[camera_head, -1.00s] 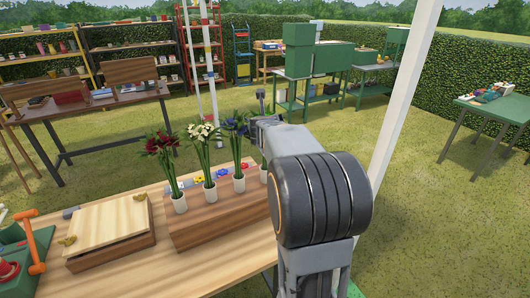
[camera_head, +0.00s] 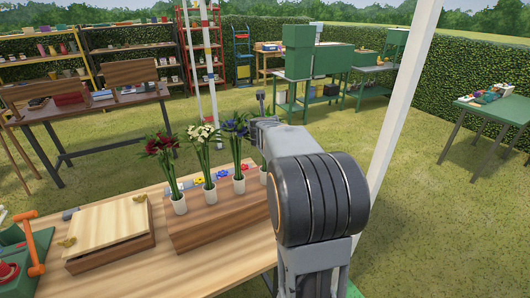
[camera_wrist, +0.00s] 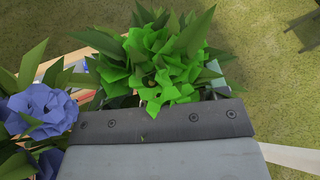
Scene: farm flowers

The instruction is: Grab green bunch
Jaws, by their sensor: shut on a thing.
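The green bunch (camera_wrist: 165,60), with bright green petals and darker leaves, fills the top middle of the wrist view. My gripper (camera_wrist: 180,97) is shut on it; its fingertips are largely hidden under the leaves. In the head view my arm hides the green bunch and most of the gripper. A blue bunch (camera_wrist: 42,108) is left of the gripper in the wrist view. In the head view the blue bunch (camera_head: 237,132), white bunch (camera_head: 203,134) and red bunch (camera_head: 162,146) stand upright in white vases, left of my arm.
The vases stand in a wooden block (camera_head: 215,220) on the wooden table. A wooden box (camera_head: 108,232) and an orange-handled green device (camera_head: 28,250) are to its left. A white post (camera_head: 400,110) rises right of my arm. Grass lies open beyond the table.

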